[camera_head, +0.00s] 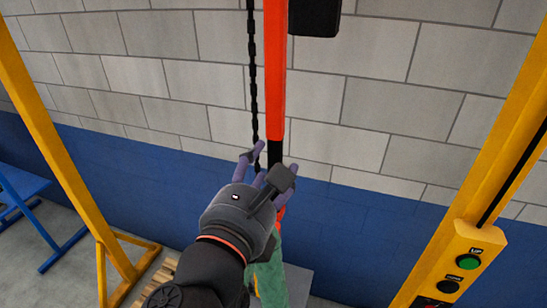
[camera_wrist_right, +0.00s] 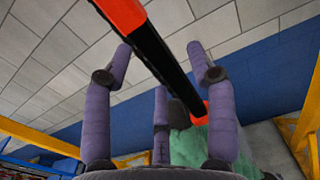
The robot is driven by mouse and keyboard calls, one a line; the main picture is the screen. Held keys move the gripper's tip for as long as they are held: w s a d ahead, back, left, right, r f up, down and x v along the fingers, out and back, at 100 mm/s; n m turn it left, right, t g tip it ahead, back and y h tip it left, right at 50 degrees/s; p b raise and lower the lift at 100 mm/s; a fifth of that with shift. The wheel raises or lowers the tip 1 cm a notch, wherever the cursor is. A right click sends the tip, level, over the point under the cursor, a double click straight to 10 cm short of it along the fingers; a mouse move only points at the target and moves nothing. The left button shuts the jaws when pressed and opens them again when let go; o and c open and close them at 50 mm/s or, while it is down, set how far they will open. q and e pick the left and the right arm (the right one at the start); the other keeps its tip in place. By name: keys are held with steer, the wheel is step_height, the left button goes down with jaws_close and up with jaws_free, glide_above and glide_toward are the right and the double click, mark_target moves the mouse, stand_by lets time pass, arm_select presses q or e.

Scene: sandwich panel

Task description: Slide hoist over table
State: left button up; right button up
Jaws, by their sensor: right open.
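The hoist shows as an upright red-orange bar (camera_head: 275,75) with a black section (camera_head: 274,150) low on it. My right gripper (camera_head: 268,163) is open at this black section. In the right wrist view, the bar (camera_wrist_right: 122,14) runs down between the spread purple fingers of the gripper (camera_wrist_right: 160,62), and its black part (camera_wrist_right: 165,65) lies beyond or among them. I cannot tell whether any finger touches it. A blue table-like frame (camera_head: 25,187) stands at the left edge, only partly in view. My left gripper is not in view.
A black chain (camera_head: 253,80) hangs beside the bar. Yellow posts stand left (camera_head: 45,120) and right (camera_head: 500,140); the right one carries a button box (camera_head: 462,262). A green object (camera_head: 268,280) is below the hoist, partly hidden by my arm. A wooden pallet (camera_head: 155,280) lies on the floor.

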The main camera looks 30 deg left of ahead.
steer(key=shift+v, duration=1.85)
